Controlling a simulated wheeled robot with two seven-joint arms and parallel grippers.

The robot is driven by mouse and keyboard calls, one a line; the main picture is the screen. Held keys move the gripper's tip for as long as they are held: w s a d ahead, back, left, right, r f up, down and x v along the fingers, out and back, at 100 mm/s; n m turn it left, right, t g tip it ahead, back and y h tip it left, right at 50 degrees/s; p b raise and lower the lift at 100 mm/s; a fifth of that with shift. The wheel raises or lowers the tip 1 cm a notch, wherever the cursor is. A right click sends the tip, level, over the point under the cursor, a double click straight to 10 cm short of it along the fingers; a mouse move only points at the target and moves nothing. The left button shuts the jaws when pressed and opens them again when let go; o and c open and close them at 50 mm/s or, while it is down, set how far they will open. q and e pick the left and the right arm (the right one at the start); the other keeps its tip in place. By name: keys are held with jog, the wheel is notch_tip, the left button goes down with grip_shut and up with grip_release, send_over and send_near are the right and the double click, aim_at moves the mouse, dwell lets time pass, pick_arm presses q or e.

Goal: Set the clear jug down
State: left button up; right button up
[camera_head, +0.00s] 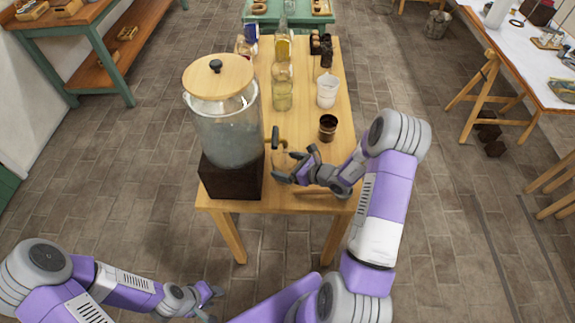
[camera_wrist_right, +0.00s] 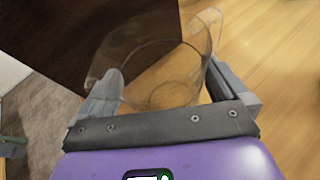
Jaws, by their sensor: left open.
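The clear jug (camera_wrist_right: 165,75) is see-through glass and sits between the two fingers of my right gripper (camera_wrist_right: 165,92), which is shut on it. In the head view the jug (camera_head: 281,160) is faint and partly hidden by my right gripper (camera_head: 280,156), beside the dispenser's dark stand near the front of the wooden table (camera_head: 304,112). I cannot tell whether its base touches the tabletop. My left gripper (camera_head: 216,302) is open and empty, low in the picture, in front of the table and away from it.
A large glass dispenser (camera_head: 228,135) with a wooden lid stands on a dark block (camera_head: 230,182) just left of the jug. A dark brown cup (camera_head: 328,128), a white cup (camera_head: 327,91) and glass bottles (camera_head: 282,92) stand behind. Bare tabletop shows between them.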

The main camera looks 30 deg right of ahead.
jog(key=shift+r, duration=0.2)
jog(key=p+v, duration=0.1)
jog(key=v, duration=1.1)
jog(key=shift+a, duration=0.1)
jog(key=s+a+f+n+g+h, duration=0.1)
jog(key=s+a+f+n+g, duration=0.65)
jog(key=a+n, duration=0.3)
jog(key=s+a+f+n+g+h, duration=0.1)
jog(key=s+a+f+n+g, duration=0.6)
jog(key=a+f+n, duration=0.3)
jog(key=a+n+t, duration=0.1)
jog(key=n, duration=0.1)
jog(key=w+a+n+t, duration=0.1)
jog(key=a+n, duration=0.1)
jog(key=n, duration=0.1)
jog(key=w+a+n+t, duration=0.1)
jog(key=n, duration=0.2)
jog(key=shift+w+a, duration=0.1)
jog(key=shift+a, duration=0.1)
